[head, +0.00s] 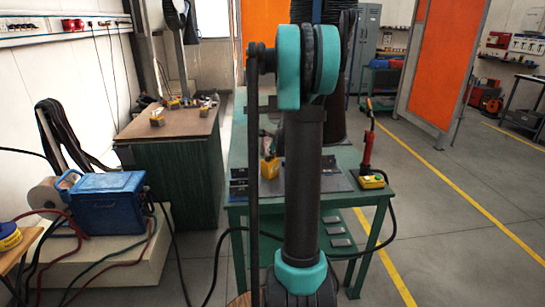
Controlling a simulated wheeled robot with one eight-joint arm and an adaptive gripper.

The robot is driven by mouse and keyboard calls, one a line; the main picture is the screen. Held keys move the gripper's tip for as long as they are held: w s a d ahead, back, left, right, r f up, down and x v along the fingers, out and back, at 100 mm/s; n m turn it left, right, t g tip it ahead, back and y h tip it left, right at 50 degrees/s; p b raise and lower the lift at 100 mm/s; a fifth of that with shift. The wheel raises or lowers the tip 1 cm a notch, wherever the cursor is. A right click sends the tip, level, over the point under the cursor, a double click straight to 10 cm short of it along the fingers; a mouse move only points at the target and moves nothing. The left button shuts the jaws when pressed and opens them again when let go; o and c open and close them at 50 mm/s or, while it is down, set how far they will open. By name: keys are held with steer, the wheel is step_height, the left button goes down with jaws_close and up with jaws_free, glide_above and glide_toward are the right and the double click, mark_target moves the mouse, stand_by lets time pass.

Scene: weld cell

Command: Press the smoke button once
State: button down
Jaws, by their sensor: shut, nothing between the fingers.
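A small yellow box (372,181) with what look like small red and green buttons on top sits at the right front corner of the green table. It is the only button-like thing I make out on this table, and I cannot read any label on it. My gripper is not visible; my own arm rises through the middle of the head view and hides part of the table behind it.
The green table (347,156) carries a red-handled torch (367,150) next to the box and a yellow item (269,168) left of my arm. A dark cable hangs from the table's right side. A blue case (107,203) stands at left; floor at right is clear.

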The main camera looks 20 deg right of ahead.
mark_target(273, 157)
steer(key=shift+r, duration=0.85)
steer(key=shift+r, duration=2.5)
steer(key=shift+s, duration=0.1)
steer(key=s+a+f+n+g, duration=0.1)
steer(key=s+a+f+n, duration=0.2)
steer(key=s+a+n, duration=0.6)
steer(key=s+a+f+n+g, duration=0.1)
steer(key=s+a+f+n, duration=0.3)
steer(key=s, duration=0.5)
steer(key=s+a+f+n+g, duration=0.1)
steer(key=s+a+f+n, duration=0.2)
steer(key=s+n, duration=0.5)
steer(key=s+a+f+n+g, duration=0.2)
steer(key=s+a+f+n, duration=0.2)
steer(key=s, duration=0.7)
steer(key=n, duration=0.2)
steer(key=shift+a+f+n+y, duration=0.35)
steer(key=shift+a+n+y, duration=0.05)
